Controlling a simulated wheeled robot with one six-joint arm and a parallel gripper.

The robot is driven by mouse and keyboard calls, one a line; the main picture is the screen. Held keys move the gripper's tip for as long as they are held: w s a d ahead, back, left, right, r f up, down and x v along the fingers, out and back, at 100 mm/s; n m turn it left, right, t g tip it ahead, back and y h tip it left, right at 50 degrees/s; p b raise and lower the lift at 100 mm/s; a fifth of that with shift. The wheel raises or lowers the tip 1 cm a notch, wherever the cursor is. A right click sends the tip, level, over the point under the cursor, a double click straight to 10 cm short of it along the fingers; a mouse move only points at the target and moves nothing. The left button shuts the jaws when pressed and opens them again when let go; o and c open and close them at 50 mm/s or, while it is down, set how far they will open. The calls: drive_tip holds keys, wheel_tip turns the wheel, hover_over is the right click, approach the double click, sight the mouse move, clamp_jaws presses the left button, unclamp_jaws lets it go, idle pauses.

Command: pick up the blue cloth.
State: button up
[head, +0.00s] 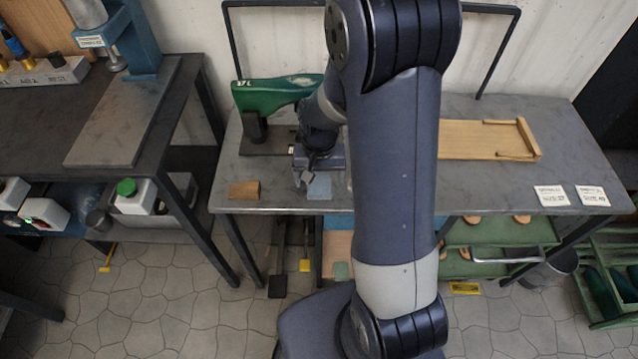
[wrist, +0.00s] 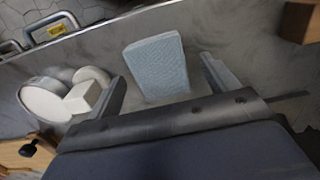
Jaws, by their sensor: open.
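The blue cloth (head: 319,187) is a pale blue folded rectangle lying on the grey bench near its front edge. In the wrist view the cloth (wrist: 157,65) shows between my two fingers, with its near end close to the palm. My gripper (wrist: 163,72) is open and empty, with one finger on each side of the cloth. I cannot tell whether the fingers touch the bench.
A wooden block (head: 245,189) lies left of the cloth. A green shoe form (head: 275,91) on a stand is behind. White rounded pieces (wrist: 65,97) sit beside one finger in the wrist view. A wooden tray (head: 487,139) and cards (head: 552,195) are on the right.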

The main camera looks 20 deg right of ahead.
drive_tip(key=shift+f, duration=0.45)
drive_tip(key=c, duration=1.1)
